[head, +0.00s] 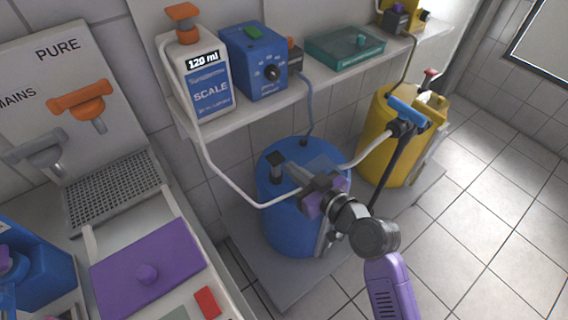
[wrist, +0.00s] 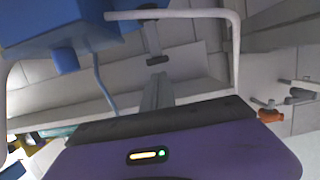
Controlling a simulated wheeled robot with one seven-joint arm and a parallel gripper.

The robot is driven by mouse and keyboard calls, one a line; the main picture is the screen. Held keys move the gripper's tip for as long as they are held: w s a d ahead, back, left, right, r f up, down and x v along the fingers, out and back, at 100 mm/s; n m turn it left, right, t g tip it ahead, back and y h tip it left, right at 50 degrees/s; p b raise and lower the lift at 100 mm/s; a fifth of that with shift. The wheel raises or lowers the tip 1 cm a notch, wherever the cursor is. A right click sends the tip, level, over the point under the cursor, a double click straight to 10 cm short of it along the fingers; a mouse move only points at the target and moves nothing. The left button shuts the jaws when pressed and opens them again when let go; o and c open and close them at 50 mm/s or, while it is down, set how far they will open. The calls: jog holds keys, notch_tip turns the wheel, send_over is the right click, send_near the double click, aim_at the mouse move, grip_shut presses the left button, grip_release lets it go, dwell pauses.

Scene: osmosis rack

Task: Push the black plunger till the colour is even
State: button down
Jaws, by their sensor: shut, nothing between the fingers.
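The black plunger (head: 277,160) stands upright on top of the blue drum (head: 288,225), with a dark block-like head. In the wrist view, which looks upside down, the plunger (wrist: 157,60) shows just beyond the fingertips. My gripper (head: 291,168) is shut and empty, its grey fingers pointing left towards the plunger. The fingertips (wrist: 157,78) appear close beside the plunger head; I cannot tell whether they touch. The drum's lid is partly hidden by my gripper. I cannot make out any liquid colour that tells evenness.
A white hose (head: 235,185) loops from the scale bottle (head: 200,75) past my gripper. A blue dial box (head: 255,62) and teal case (head: 345,46) sit on the shelf above. A yellow drum (head: 388,145) with a blue handle (head: 408,110) stands right. Floor (head: 500,210) is clear at right.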

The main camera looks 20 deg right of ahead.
jog(key=v, duration=0.4)
dwell(0.6)
notch_tip(320, 180, up, 5)
jog(key=p, duration=0.6)
jog(key=shift+s+f, duration=0.1)
jog(key=shift+s, duration=0.05)
jog(key=shift+a, duration=0.1)
